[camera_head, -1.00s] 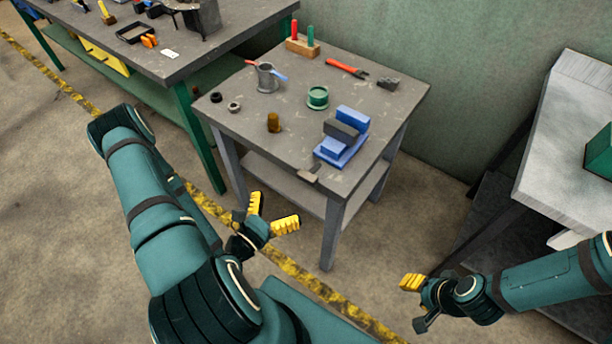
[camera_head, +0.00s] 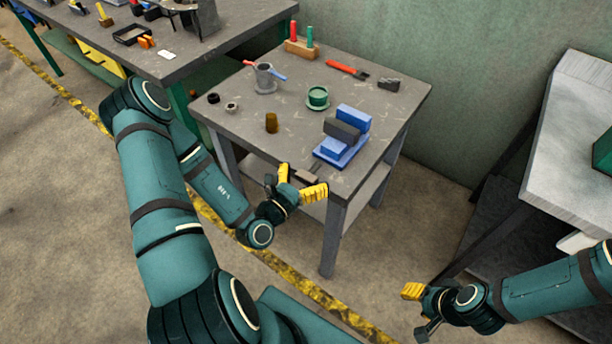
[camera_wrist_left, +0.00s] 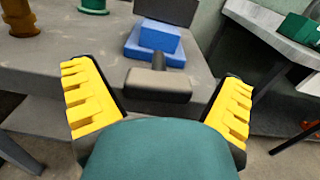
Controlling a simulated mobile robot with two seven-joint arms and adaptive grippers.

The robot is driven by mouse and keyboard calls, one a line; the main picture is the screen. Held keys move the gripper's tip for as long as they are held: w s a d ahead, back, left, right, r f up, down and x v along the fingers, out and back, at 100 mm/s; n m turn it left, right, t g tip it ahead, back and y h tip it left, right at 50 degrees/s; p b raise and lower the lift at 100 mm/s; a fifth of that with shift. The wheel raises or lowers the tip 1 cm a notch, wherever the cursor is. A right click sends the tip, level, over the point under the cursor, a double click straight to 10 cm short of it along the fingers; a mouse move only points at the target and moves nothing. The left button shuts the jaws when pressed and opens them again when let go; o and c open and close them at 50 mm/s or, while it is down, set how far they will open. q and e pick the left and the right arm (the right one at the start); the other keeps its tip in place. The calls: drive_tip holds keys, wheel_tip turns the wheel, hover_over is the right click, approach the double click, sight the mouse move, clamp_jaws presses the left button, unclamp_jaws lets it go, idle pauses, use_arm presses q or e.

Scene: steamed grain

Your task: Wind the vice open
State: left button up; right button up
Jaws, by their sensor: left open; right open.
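The vice (camera_head: 339,151) is blue with a dark grey block between its blue parts, near the front right of the grey table. Its handle (camera_head: 307,175) is a dark crossbar at the table's front edge. In the left wrist view the vice's blue body (camera_wrist_left: 152,42) is at the top, and the handle (camera_wrist_left: 158,84) lies between my fingers, apart from both. My left gripper (camera_head: 303,181) is open with yellow fingers, close in front of the handle. It also shows in the left wrist view (camera_wrist_left: 160,103). My right gripper (camera_head: 412,305) is open, low and away from the table at the right.
On the table (camera_head: 228,121) stand a brown cylinder (camera_head: 271,122), a green round piece (camera_head: 318,97), a grey mug (camera_head: 265,78) and a red tool (camera_head: 347,69). A metal bench (camera_head: 565,150) is at the right, a cluttered workbench (camera_head: 178,65) at the upper left.

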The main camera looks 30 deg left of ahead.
use_arm(q)
drive_tip(key=c, duration=1.2)
